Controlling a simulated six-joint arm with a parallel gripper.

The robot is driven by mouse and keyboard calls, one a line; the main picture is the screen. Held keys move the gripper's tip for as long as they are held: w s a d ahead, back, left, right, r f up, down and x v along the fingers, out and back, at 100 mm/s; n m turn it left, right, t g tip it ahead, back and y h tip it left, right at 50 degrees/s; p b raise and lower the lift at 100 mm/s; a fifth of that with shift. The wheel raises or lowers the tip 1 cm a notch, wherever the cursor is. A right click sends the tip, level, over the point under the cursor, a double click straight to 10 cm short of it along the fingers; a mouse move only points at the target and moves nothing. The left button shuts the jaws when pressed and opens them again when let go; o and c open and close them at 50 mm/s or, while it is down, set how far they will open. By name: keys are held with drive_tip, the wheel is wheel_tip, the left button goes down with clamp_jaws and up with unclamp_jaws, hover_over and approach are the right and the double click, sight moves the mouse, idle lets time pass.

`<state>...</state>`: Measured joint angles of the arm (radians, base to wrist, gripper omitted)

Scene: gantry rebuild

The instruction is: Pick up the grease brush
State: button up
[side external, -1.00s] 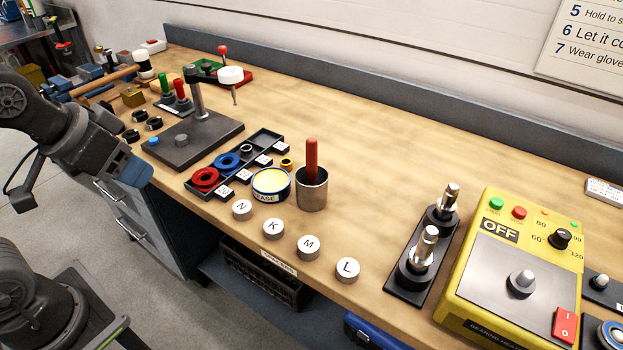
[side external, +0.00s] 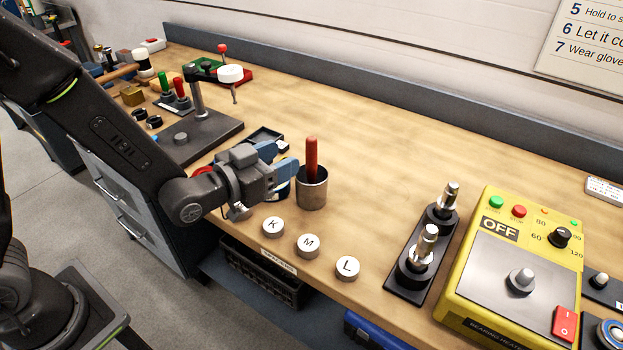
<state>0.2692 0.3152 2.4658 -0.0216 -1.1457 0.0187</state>
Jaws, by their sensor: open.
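The grease brush shows as a red handle (side external: 311,157) standing upright in a grey metal cup (side external: 312,190) near the front edge of the bench. The brush's lower end is hidden inside the cup. My gripper (side external: 290,172) has blue fingers and is open, just left of the cup, pointing right toward the brush. In this view the fingertips come close to the cup's rim; I cannot tell whether they touch it. Nothing shows between the fingers. The grease tin is mostly hidden behind my gripper.
White knobs marked K (side external: 273,227), M (side external: 308,245) and L (side external: 347,268) stand along the front edge. A dark stand with two metal posts (side external: 420,250) and a yellow bearing heater (side external: 515,270) stand at right. The bench behind the cup is clear.

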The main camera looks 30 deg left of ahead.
sight(307, 149)
drive_tip(key=shift+t, duration=0.4)
drive_tip(key=x, duration=0.7)
drive_tip(key=shift+w+d+f, duration=0.2)
drive_tip(key=shift+d, duration=0.3)
drive_tip(key=shift+c, duration=0.3)
clamp_jaws()
